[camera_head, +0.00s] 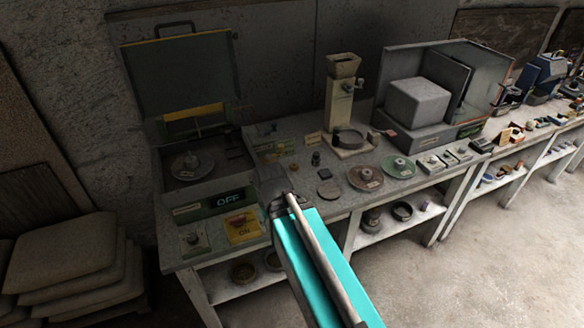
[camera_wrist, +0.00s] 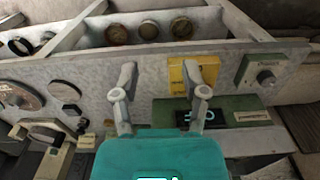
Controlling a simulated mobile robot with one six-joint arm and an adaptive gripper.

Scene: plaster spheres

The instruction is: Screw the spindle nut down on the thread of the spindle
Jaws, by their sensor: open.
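In the head view an open machine housing stands at the left of the bench, with a round disc (camera_head: 193,166) in it. A small upright piece at the disc's middle looks like the spindle (camera_head: 191,160); its thread is too small to make out. I cannot surely pick out the spindle nut; a small brass-coloured piece (camera_head: 281,151) lies right of the housing. My gripper (camera_head: 272,182) is over the front of the bench, right of the housing. In the wrist view my gripper (camera_wrist: 168,82) has its fingers spread and nothing between them. The spindle is not seen there.
A raised lid (camera_head: 182,72) stands behind the disc. Loose discs (camera_head: 365,177), a column with a hopper (camera_head: 342,95) and a grey block (camera_head: 418,103) stand to the right.

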